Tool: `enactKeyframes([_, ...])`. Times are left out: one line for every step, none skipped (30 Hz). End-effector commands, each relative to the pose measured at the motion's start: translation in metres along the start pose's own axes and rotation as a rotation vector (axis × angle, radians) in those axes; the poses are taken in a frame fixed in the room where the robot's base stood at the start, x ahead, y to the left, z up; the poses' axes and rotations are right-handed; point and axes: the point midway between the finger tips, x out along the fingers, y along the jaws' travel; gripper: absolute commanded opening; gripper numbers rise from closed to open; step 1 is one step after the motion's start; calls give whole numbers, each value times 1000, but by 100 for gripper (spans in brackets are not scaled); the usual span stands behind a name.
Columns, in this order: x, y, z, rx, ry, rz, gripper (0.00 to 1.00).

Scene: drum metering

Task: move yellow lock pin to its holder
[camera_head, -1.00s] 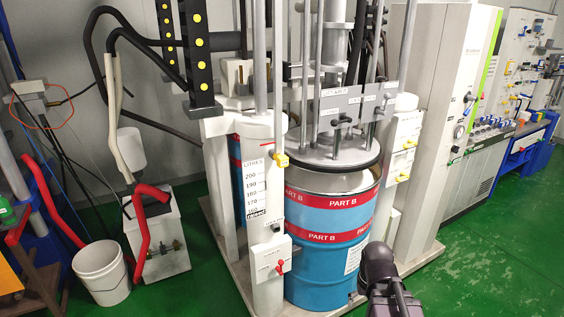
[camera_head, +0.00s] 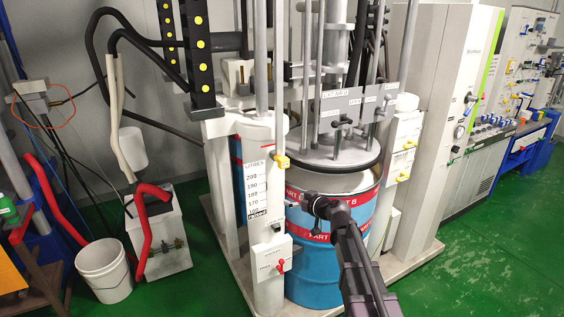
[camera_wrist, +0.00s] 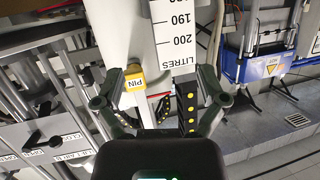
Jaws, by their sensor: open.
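The yellow lock pin (camera_head: 281,160) sits on the white left post beside the top of the litres scale. In the wrist view a yellow block labelled PIN (camera_wrist: 136,77) shows close to the left fingertip, left of the scale. My gripper (camera_head: 294,203) is in front of the blue drum, below and a little right of the pin. In the wrist view its fingers (camera_wrist: 161,82) are spread wide, with nothing held between them. I cannot tell which part is the pin's holder.
The blue PART B drum (camera_head: 325,285) stands under the round grey plate (camera_head: 330,158). The litres scale (camera_head: 256,188) is on the left post. A red-handled valve box (camera_head: 273,258) is lower on it. More yellow parts (camera_head: 408,145) are on the right post.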

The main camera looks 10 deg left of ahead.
Motion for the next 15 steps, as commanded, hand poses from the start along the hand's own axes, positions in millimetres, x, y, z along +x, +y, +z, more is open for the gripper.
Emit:
enactKeyframes([14, 7, -18, -16, 57, 18, 91])
enactKeyframes([19, 10, -26, -25, 89, 32, 91])
enactKeyframes([25, 14, -37, -36, 127, 52, 91])
enactKeyframes([29, 18, -44, -42, 154, 68, 91])
enactKeyframes([32, 21, -50, -48, 177, 84, 91])
enactKeyframes([37, 24, -58, -53, 204, 105, 91])
enactKeyframes([40, 27, -63, -57, 222, 119, 91])
enactKeyframes([42, 30, -67, -60, 237, 133, 91])
enactKeyframes([45, 33, -72, -63, 254, 151, 91])
enactKeyframes([47, 35, -75, -65, 264, 162, 91])
enactKeyframes([48, 37, -77, -66, 273, 173, 91])
enactKeyframes([50, 39, -80, -67, 282, 184, 91])
enactKeyframes([50, 40, -81, -68, 287, 192, 91])
enactKeyframes([51, 41, -82, -69, 291, 198, 91])
enactKeyframes([52, 42, -83, -69, 295, 203, 91])
